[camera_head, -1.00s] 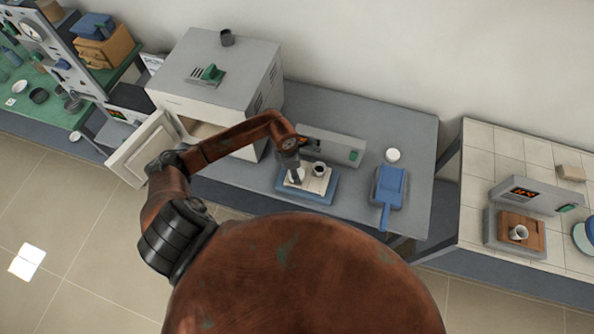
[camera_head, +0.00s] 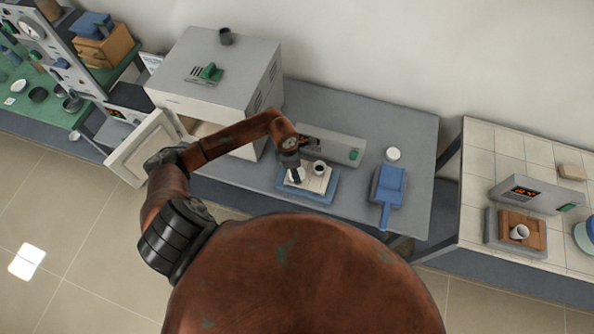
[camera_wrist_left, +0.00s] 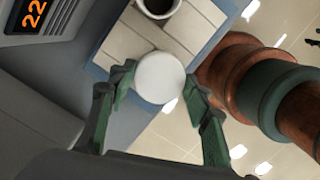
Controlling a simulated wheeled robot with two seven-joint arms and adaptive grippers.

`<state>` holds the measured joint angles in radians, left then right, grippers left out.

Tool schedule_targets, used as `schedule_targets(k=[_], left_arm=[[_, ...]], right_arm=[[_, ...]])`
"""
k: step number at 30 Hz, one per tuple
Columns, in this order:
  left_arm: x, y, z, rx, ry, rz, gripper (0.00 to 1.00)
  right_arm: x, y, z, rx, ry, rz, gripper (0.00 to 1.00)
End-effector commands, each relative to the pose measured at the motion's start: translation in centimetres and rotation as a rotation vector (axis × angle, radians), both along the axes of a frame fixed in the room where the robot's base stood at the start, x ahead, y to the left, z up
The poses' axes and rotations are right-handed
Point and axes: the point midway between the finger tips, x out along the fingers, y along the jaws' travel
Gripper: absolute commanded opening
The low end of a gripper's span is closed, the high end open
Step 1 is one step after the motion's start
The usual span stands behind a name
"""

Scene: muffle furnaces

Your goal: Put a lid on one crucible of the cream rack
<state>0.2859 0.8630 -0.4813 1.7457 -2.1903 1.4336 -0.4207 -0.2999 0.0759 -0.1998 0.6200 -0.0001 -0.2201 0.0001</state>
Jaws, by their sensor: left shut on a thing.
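The cream rack (camera_head: 318,184) sits on a blue base on the grey bench, in front of a low grey device. An open crucible (camera_head: 319,168) with a dark inside stands at its right; its rim shows at the top of the left wrist view (camera_wrist_left: 158,6). My left gripper (camera_head: 296,174) is at the rack's left part. In the left wrist view its green fingers (camera_wrist_left: 160,88) are shut on a round white lid (camera_wrist_left: 160,77). The lid hides what is below it, so I cannot tell whether it touches a crucible. My right gripper is not in view.
A large grey furnace (camera_head: 215,85) with its door (camera_head: 145,148) open stands at the left. The low grey device (camera_head: 335,148) is close behind the rack. A blue dustpan-like tool (camera_head: 390,185) and a white round piece (camera_head: 393,154) lie to the right. Bare bench lies beyond.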

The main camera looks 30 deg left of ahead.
Motion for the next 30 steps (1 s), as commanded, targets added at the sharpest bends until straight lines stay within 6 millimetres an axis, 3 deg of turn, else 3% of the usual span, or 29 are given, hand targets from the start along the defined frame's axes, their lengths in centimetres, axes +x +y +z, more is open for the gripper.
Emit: schedule_targets(k=[6,7,15,30], left_arm=[[0.0,0.02,0.0,0.0,0.0,0.0,0.32],[0.0,0.02,0.0,0.0,0.0,0.0,0.47],[-0.01,0.03,-0.01,0.0,0.0,0.001,0.65],[-0.02,0.02,-0.01,0.0,0.0,0.001,0.68]], right_arm=[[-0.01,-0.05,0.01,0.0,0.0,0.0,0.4],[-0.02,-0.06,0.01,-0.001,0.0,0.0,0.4],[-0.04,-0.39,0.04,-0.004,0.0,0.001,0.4],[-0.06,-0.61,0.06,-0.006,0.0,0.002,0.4]])
